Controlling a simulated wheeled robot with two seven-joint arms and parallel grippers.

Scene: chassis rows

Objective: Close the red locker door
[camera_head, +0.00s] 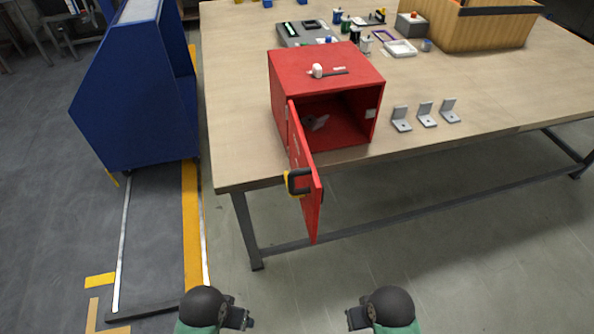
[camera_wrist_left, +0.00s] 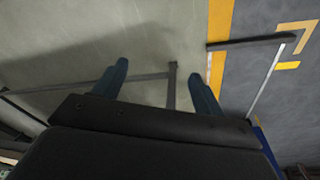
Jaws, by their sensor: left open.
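The red locker (camera_head: 300,68) stands on the wooden table near its front edge, with its front toward me. Its red door (camera_head: 304,178) is swung wide open on the left side and sticks out past the table edge toward me. A black and yellow handle (camera_head: 298,182) is on the door.
A white-tipped tool (camera_head: 318,71) lies on the locker top. Several grey L-brackets (camera_head: 427,114) stand to its right. A grey case (camera_head: 303,34), small bottles and a wooden crate (camera_head: 490,28) are behind. A blue cabinet (camera_head: 140,95) stands left. The floor before the table is clear.

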